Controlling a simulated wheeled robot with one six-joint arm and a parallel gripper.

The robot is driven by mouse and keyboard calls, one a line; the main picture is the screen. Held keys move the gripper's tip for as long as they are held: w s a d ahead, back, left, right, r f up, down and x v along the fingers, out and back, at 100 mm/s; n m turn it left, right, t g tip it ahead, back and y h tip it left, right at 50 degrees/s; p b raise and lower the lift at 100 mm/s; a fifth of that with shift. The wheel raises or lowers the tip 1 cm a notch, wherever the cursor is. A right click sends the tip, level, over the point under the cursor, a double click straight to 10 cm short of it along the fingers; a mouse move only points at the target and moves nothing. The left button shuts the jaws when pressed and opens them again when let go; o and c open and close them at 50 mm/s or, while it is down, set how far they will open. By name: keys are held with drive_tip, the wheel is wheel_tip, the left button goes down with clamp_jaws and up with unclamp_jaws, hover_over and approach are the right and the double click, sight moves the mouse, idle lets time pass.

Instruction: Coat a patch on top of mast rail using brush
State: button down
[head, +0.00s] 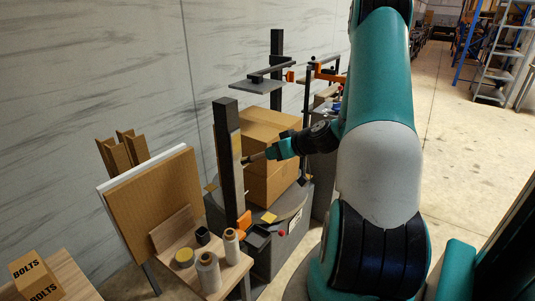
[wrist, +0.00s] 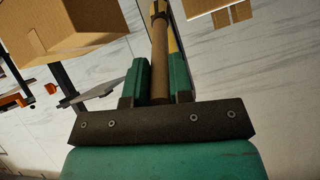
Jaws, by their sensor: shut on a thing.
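The mast, a dark upright post (head: 225,140), stands left of the stacked cartons in the head view, with a tan strip (head: 236,148) on its right face. I cannot tell whether the strip is coated. My gripper (head: 271,152) is right of the mast at mid height, pointing left toward it. It is shut on the brush, whose tip end (head: 250,158) is close to the strip; I cannot tell whether it touches. In the wrist view, the brush's brown handle (wrist: 160,60) stands between my gripper's green fingers (wrist: 162,85). Its bristles are not clear.
A second dark post (head: 277,75) is farther back. A small wooden table (head: 231,277) with rolls (head: 208,272) is at the front. Open floor lies right.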

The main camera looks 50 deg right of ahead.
drive_tip(key=shift+s, duration=0.95)
drive_tip(key=shift+b, duration=0.3)
drive_tip(key=s+b, duration=0.1)
drive_tip(key=s, duration=0.2)
drive_tip(key=shift+d, duration=0.15)
drive_tip(key=shift+w+a, duration=0.15)
drive_tip(key=shift+w, duration=1.75)
drive_tip(key=shift+w+a, duration=0.1)
drive_tip(key=shift+w, duration=2.5)
